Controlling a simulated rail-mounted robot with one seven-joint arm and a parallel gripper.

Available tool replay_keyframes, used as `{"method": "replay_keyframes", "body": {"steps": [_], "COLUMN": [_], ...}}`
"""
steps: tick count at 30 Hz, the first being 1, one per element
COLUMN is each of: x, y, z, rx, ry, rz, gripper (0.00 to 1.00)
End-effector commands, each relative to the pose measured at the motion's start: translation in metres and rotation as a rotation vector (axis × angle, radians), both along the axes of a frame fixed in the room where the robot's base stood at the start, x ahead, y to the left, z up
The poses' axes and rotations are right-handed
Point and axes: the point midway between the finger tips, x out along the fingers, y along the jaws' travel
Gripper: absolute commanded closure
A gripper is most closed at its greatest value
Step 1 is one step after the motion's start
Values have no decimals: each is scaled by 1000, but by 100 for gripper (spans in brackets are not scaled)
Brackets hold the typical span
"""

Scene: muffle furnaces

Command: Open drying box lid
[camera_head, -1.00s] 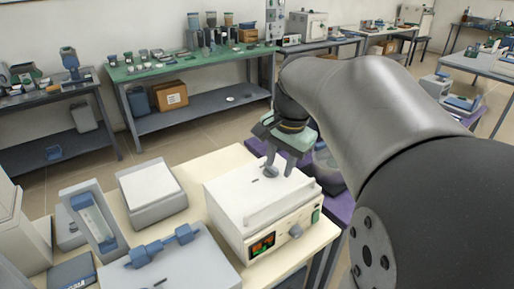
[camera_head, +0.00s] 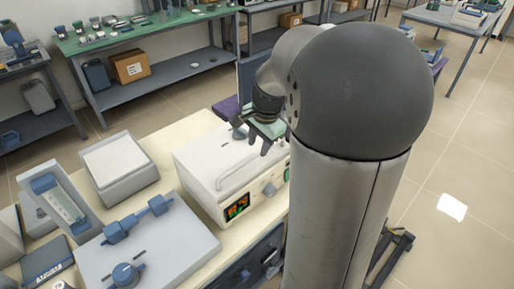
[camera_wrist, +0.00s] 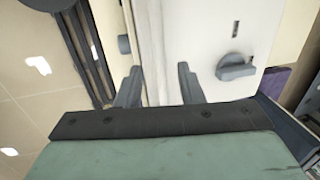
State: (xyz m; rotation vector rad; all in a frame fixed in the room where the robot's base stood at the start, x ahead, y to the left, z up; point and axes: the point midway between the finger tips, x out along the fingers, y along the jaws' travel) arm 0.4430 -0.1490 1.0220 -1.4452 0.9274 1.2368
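The drying box (camera_head: 203,190) is a white box on the bench, with a lit display and a knob on its front. Its lid (camera_head: 205,152) lies flat and closed on top, with a long raised bar along the front side. A grey knob (camera_wrist: 236,68) stands on the white top in the wrist view. My gripper (camera_head: 260,144) is at the right part of the box top, pointing down. In the wrist view my gripper (camera_wrist: 160,75) is open, its fingers apart on either side of the box's pale front edge. Nothing shows between them; contact cannot be told.
A grey device with blue clamps (camera_head: 150,245) stands left of the box on the cream bench (camera_head: 190,130). A white-topped device (camera_head: 118,165) is behind it. A green table (camera_head: 150,42) is at the back.

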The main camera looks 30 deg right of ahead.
Motion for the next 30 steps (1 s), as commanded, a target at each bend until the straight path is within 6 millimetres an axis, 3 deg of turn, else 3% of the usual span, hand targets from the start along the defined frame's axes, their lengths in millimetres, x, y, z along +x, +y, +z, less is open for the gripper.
{"method": "replay_keyframes", "body": {"steps": [6,16,20,30], "x": [4,5,5,9], "y": [1,1,1,8], "z": [-22,-26,-26,-18], "rx": [1,0,0,-5], "ry": [1,0,0,17], "rz": [0,0,0,12], "gripper": [66,66,99,100]}}
